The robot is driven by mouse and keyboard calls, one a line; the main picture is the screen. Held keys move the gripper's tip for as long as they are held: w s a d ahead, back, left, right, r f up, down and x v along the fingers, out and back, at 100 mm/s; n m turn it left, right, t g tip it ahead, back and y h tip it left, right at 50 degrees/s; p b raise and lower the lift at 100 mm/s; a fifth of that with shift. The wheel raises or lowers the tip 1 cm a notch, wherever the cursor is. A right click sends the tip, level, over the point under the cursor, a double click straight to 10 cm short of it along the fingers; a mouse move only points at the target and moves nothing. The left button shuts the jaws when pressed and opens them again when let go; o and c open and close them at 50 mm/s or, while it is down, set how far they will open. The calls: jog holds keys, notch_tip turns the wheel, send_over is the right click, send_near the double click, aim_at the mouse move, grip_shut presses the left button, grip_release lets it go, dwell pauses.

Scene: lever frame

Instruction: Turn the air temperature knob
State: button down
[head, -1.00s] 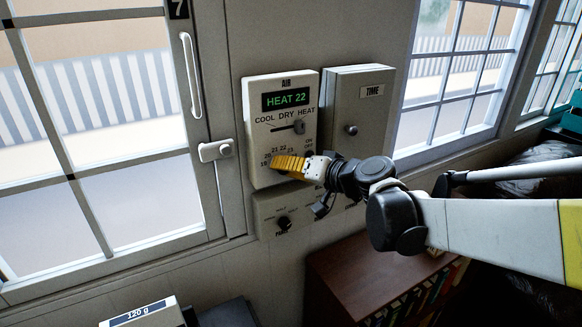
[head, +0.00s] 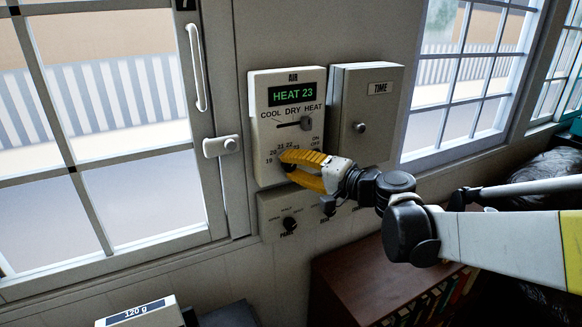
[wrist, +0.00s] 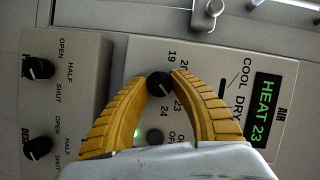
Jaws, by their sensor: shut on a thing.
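The air panel (head: 259,128) is a pale wall box whose green display (head: 292,93) reads HEAT 23. Its black temperature knob (wrist: 160,84) shows in the wrist view between my yellow fingertips, with a dial of numbers around it. My gripper (head: 284,160) is shut on this knob, one finger on each side. In the head view the fingers hide the knob and part of the dial. The mode slider (head: 305,123) stands at the right, under HEAT. A round on/off button (wrist: 155,136) lies between the fingers, nearer the palm.
The TIME box (head: 380,110) with its own knob adjoins at the right. Below is a panel with several black knobs, one marked PARK or similar (head: 289,223). A window with a handle (head: 222,146) is at the left. A bookcase (head: 350,275) stands below.

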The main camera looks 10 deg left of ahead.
dwell(0.3)
jog(key=c, duration=1.1)
grip_release()
jog(key=shift+o, duration=0.2)
jog(key=v, duration=1.2)
